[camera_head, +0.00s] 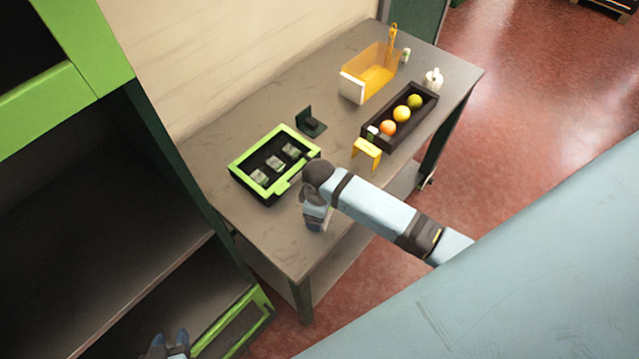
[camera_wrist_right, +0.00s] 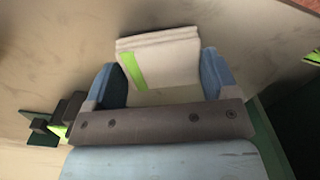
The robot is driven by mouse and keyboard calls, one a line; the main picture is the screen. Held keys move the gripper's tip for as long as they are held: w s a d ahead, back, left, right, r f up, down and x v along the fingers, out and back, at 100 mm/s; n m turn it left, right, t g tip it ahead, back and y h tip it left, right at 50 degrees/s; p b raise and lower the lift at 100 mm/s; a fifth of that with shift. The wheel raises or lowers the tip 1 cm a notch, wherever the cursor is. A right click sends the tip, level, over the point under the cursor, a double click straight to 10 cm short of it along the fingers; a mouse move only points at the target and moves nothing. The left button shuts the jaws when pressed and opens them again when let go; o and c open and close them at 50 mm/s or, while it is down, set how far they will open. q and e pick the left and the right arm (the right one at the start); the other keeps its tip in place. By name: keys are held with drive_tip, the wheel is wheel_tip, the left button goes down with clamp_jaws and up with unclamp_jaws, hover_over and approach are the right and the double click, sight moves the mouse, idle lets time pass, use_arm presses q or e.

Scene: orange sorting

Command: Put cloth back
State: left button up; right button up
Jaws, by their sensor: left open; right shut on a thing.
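A folded beige cloth (camera_wrist_right: 165,58) with a green stripe sits between the two blue fingers of my right gripper (camera_wrist_right: 168,85) in the right wrist view. The right gripper is shut on it. In the head view my right gripper (camera_head: 316,215) points down over the front part of the grey table, and the arm hides most of the cloth there. My left gripper (camera_head: 170,343) shows only in part at the bottom left of the head view, apart from the table, open, with nothing seen between its fingers.
On the table (camera_head: 255,225) are a green-rimmed tray (camera_head: 237,163) with several small items, a dark green bracket (camera_head: 311,124), a yellow stand (camera_head: 366,152), a dark box (camera_head: 424,117) of fruit, a clear yellow bin (camera_head: 377,80) and a white bottle (camera_head: 432,79). A green-framed shelf (camera_head: 110,75) stands left.

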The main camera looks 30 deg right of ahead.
drive_tip(key=shift+f, duration=0.1)
drive_tip(key=o, duration=0.7)
drive_tip(key=shift+o, duration=0.2)
wheel_tip(320, 180, up, 12)
drive_tip(key=s+a+f+m+t+y, duration=0.1)
drive_tip(key=f, duration=0.1)
drive_tip(key=s+a+f+m+t, duration=0.1)
drive_tip(key=s+f+t, duration=0.1)
drive_tip(key=f, duration=0.1)
drive_tip(key=s+a+f+t+y+b, duration=0.1)
drive_tip(key=f, duration=0.2)
drive_tip(key=shift+s+m+t+y, duration=0.3)
drive_tip(key=shift+s+m, duration=0.1)
drive_tip(key=s+t, duration=0.1)
drive_tip(key=s+f+m+t, duration=0.1)
drive_tip(key=s+t, duration=0.1)
drive_tip(key=s, duration=0.1)
drive_tip(key=shift+d+f, duration=0.1)
drive_tip(key=shift+f, duration=0.25)
drive_tip(key=s+t, duration=0.1)
drive_tip(key=s+m+t, duration=0.1)
drive_tip(key=s, duration=0.1)
drive_tip(key=s+d+t, duration=0.1)
drive_tip(key=shift+s+r+m, duration=0.3)
drive_tip(key=shift+r+m, duration=0.05)
drive_tip(key=shift+m, duration=0.05)
